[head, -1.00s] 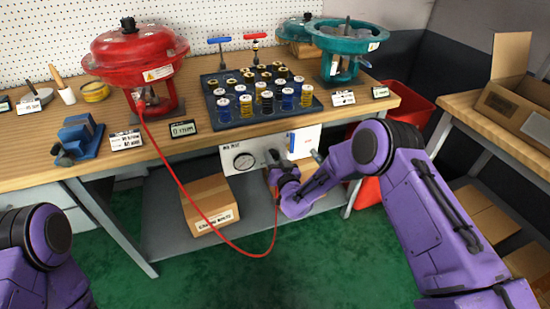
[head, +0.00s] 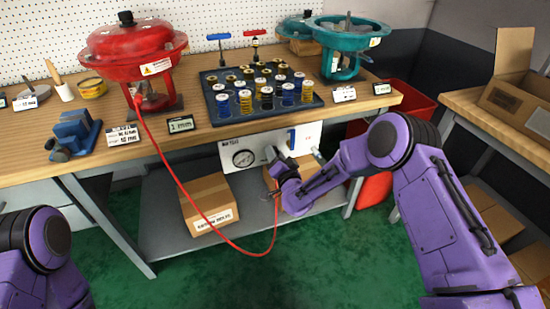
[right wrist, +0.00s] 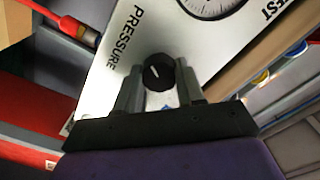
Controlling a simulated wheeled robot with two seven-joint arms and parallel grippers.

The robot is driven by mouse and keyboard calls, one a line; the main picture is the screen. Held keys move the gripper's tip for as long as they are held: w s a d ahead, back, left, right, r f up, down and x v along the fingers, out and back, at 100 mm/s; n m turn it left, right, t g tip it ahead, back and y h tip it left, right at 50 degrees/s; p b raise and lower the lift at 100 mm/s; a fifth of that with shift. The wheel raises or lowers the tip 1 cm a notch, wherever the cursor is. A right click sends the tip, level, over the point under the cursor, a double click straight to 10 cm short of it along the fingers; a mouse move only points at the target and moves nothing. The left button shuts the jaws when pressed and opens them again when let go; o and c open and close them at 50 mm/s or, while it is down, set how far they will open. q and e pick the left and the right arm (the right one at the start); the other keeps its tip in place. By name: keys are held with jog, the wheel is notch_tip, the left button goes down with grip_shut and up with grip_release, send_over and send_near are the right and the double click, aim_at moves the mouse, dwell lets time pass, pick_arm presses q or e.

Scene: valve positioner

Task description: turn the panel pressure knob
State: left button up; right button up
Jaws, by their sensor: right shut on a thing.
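The black pressure knob (right wrist: 159,72) with a white pointer line sits on the white panel (right wrist: 125,75) beside the word PRESSURE in the right wrist view. My right gripper (right wrist: 160,85) has its two fingers on either side of the knob and is shut on it. In the head view my right gripper (head: 276,158) reaches the white panel (head: 306,139) under the bench front, and it hides the knob there. The panel's round gauge (head: 243,158) is left of the gripper. Of my left arm only purple links show at the lower left; its gripper is out of view.
A red hose (head: 187,196) hangs from the red actuator (head: 135,50) in a loop near my right gripper. A small display (head: 181,124) stands on the bench. A blue lever (head: 292,139) is on the panel's right part. A cardboard box (head: 209,203) sits on the lower shelf.

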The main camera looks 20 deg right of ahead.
jog(key=shift+w+d+m+b, duration=0.1)
jog(key=shift+m+b, duration=2.45)
jog(key=shift+m, duration=1.95)
jog(key=shift+d+m+b, duration=0.1)
jog(key=shift+m+b, duration=2.45)
jog(key=shift+m, duration=1.95)
jog(key=o, duration=1)
jog(key=shift+o, duration=0.2)
jog(key=shift+f, duration=0.15)
